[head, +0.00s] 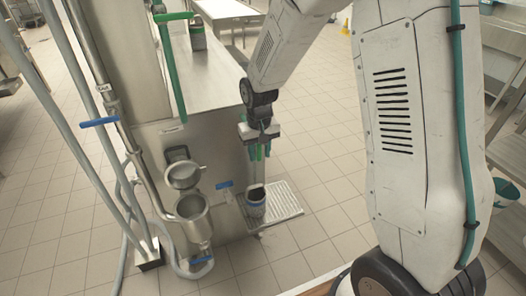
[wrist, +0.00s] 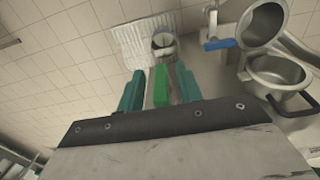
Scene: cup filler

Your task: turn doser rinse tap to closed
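Several tap handles show; their labels are too small to read, so I cannot tell which is the doser rinse tap. A blue lever (head: 224,185) sits on the steel front beside the cup; it also shows in the wrist view (wrist: 218,44). Another blue handle (head: 100,122) is on the left pipe, and a third (head: 201,260) is under the steel funnel (head: 193,210). My gripper (head: 256,153) hangs above the cup, clear of the blue handles. In the wrist view its teal fingers (wrist: 160,88) are apart. A brighter green bar (wrist: 161,86) lies between them with gaps either side.
A cup (head: 256,204) stands on a ribbed drip tray (head: 285,203). A round lidded pot (wrist: 278,76) is right in the wrist view. Pipes (head: 84,110) rise at the left. A long green handle (head: 170,62) stands by the column. Tiled floor (head: 325,150) is open at right.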

